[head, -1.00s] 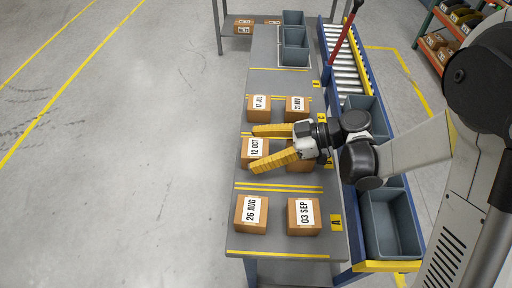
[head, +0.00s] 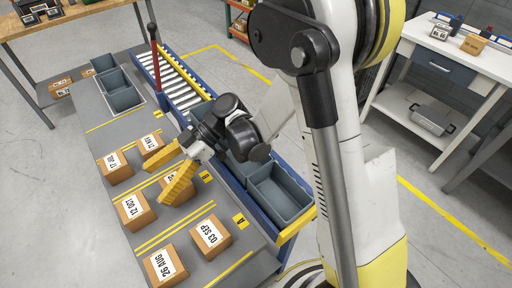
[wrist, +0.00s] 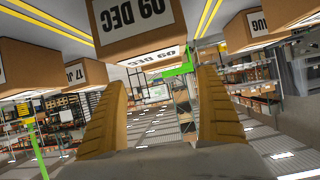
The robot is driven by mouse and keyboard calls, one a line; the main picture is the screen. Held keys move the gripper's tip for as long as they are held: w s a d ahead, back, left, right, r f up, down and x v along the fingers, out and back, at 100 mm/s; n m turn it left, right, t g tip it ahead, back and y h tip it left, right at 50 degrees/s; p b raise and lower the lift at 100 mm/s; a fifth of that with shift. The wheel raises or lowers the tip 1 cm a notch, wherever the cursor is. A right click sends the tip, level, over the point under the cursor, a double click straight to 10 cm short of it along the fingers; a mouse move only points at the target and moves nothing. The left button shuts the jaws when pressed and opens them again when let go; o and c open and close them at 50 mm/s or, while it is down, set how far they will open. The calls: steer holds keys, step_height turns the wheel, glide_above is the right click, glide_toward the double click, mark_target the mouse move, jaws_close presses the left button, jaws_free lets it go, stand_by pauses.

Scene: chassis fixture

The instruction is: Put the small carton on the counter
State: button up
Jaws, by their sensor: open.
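Several small brown cartons with white date labels stand in pairs on the grey table (head: 150,228). In the head view, my gripper (head: 153,187) reaches over the table with its two yellow fingers spread apart and empty. A carton (head: 187,184) near the fingers is partly hidden by them. In the wrist view, a carton labelled 09 DEC (wrist: 135,28) appears upside down at top centre, ahead of my open gripper (wrist: 158,78). The cartons 12 OCT (head: 134,210), 03 SEP (head: 211,236) and 26 AUG (head: 165,266) stand nearby. A white counter (head: 452,44) with a blue drawer stands at right.
Grey bins (head: 280,196) and a roller conveyor (head: 183,85) run along the table's right side. A carton (head: 473,44) and a small device (head: 441,31) sit on the white counter. A grey box (head: 432,118) is on its lower shelf.

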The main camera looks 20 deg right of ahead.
steer(key=d+r+m+t+h, duration=0.1)
steer(key=d+m, duration=0.1)
steer(key=d+r+m+t+h, duration=0.1)
steer(key=d+m, duration=0.1)
steer(key=d+r+m+t+h, duration=0.1)
steer(key=d+m, duration=0.1)
steer(key=m, duration=0.1)
steer(key=shift+w+d+r+t, duration=0.1)
steer(key=shift+d+r+t, duration=0.1)
steer(key=shift+r+t, duration=0.2)
steer(key=s+d+r+m+t+h, duration=0.2)
steer(key=d+m, duration=0.4)
steer(key=d, duration=0.4)
steer(key=s+d+r+m+t+h, duration=0.3)
steer(key=d+m+h, duration=0.4)
steer(key=d, duration=0.4)
steer(key=shift+s+d+t+h, duration=0.3)
steer(key=shift+s+t, duration=0.6)
steer(key=shift+s, duration=0.1)
